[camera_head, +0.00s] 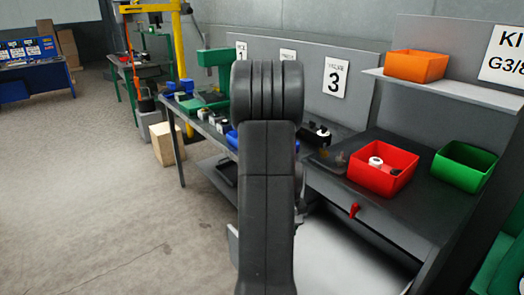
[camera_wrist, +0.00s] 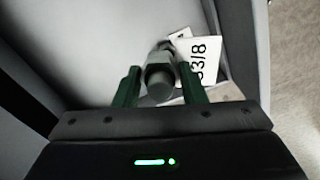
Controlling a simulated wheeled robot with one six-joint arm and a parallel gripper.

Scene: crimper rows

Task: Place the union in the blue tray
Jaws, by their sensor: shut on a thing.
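In the wrist view my gripper (camera_wrist: 158,84) has its two green fingers closed on a grey metal fitting with a hex collar and a round end, the union (camera_wrist: 160,76). The fitting sits between the fingers, off any surface as far as I can tell. In the head view my own arm stands in the middle and hides my gripper and the fitting. A blue thing (camera_head: 232,139) shows beside my arm on the long bench. It may be the blue tray, but my arm covers most of it.
A red bin (camera_head: 383,180) holding a white-ringed part and a green bin (camera_head: 464,167) stand on the dark bench at right. An orange bin (camera_head: 415,66) is on the shelf above. A white card (camera_wrist: 203,60) shows beyond the fingers. The floor at left is open.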

